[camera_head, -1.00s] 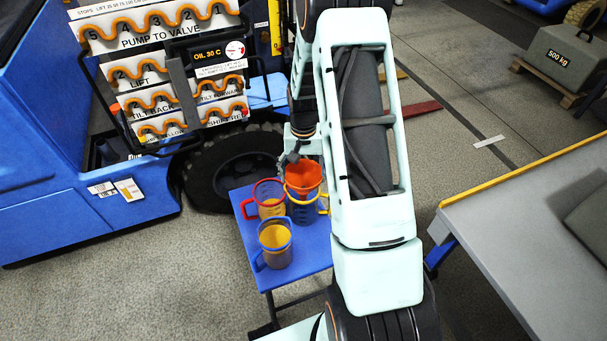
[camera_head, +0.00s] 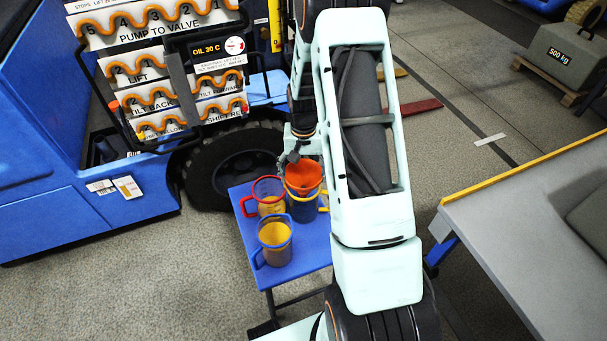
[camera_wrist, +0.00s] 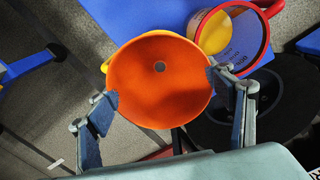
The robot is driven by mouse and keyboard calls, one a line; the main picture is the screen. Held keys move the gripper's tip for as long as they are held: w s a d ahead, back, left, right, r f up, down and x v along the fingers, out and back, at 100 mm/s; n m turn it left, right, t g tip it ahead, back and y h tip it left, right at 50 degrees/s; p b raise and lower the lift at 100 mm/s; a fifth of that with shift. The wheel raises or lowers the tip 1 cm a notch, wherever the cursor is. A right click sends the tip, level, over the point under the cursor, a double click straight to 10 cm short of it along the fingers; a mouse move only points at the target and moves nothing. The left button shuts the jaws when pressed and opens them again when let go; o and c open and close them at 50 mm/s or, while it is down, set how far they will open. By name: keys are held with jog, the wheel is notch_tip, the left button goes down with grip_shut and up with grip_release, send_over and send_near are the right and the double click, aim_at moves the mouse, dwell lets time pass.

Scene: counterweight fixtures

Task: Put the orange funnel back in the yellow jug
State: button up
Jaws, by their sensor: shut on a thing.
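The orange funnel (camera_head: 303,174) is upright with its wide mouth up. In the wrist view the funnel (camera_wrist: 150,105) shows from above, with a small round hole in its middle. My gripper (camera_wrist: 161,85) is shut on its rim, one finger on each side. The yellow jug (camera_head: 322,208), with yellow rim and handle, stands on a small blue table directly below the funnel. In the wrist view the funnel hides most of it; only some yellow (camera_wrist: 98,74) shows at the left. I cannot tell how far the funnel's spout is inside the jug.
A red-rimmed jug (camera_head: 247,206) stands close left of the yellow jug, and a blue-rimmed jug (camera_head: 274,257) in front. The blue table (camera_head: 312,250) has bare room at its front right. A forklift wheel (camera_head: 230,170) is behind; a grey bench (camera_head: 520,230) is at right.

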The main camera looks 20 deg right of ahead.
jog(key=o, duration=1.4)
jog(key=shift+c, duration=0.2)
notch_tip(320, 180, up, 10)
jog(key=p, duration=0.6)
